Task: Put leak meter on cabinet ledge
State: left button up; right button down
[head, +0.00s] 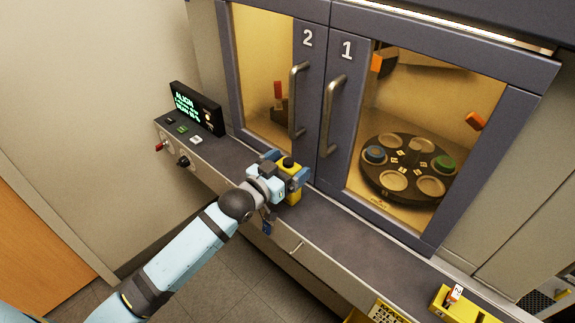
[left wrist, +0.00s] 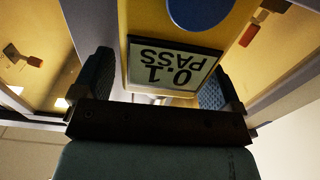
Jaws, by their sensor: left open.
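The leak meter (head: 293,196) is a yellow block that appears to stand on the cabinet ledge (head: 340,222) in front of the doors. Its screen (left wrist: 172,68) reads "0.1 PASS", upside down in the left wrist view, with a blue disc on its yellow face. My left gripper (head: 281,176) is at the meter, with its fingers apart on either side of it. The gripper hides part of the meter in the head view, and its contact with the ledge is hard to see. My right gripper is not in view.
Two closed glass doors with metal handles (head: 334,115) rise behind the ledge. A display box (head: 198,108) and small buttons sit at the ledge's left end. A yellow holder (head: 462,308) stands at the right end. The ledge between is clear.

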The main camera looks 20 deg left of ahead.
pick_arm(q)
jog(key=shift+r, duration=0.2)
jog(key=v, duration=1.2)
jog(key=s+d+f+g+y, duration=0.1)
jog(key=s+d+f+g, duration=0.2)
jog(key=s+f, duration=0.4)
jog(key=s+d+f+n+g+y, duration=0.1)
jog(key=s+d+f+g+y, duration=0.1)
jog(key=s+f, duration=0.6)
notch_tip(320, 180, down, 8)
jog(key=shift+d+r+g+b, duration=0.2)
jog(key=shift+d+g+b, duration=0.15)
jog(key=shift+d+g, duration=0.3)
jog(key=shift+s, duration=0.15)
